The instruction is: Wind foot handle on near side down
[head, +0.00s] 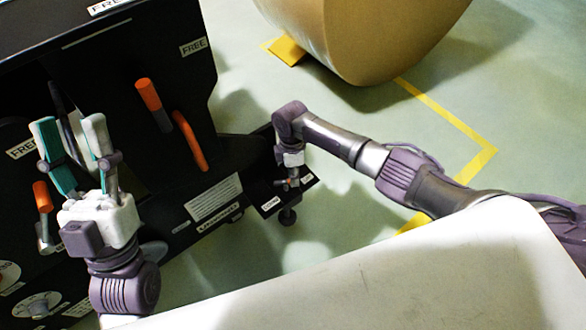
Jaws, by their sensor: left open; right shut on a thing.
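The black machine (110,62) fills the left of the head view. A dark levelling foot (288,216) stands under a black bracket at its near right corner, on the floor. A small orange foot handle (293,183) shows just above this bracket. My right gripper (289,180) points down there and is shut on the foot handle; its fingers are small and partly hidden by my wrist. My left gripper (70,122) is open and empty, pointing up in front of the machine.
Orange levers (190,140) stick out from the machine's face, close to my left gripper. Yellow tape (450,120) marks the green floor, which is open around the roll.

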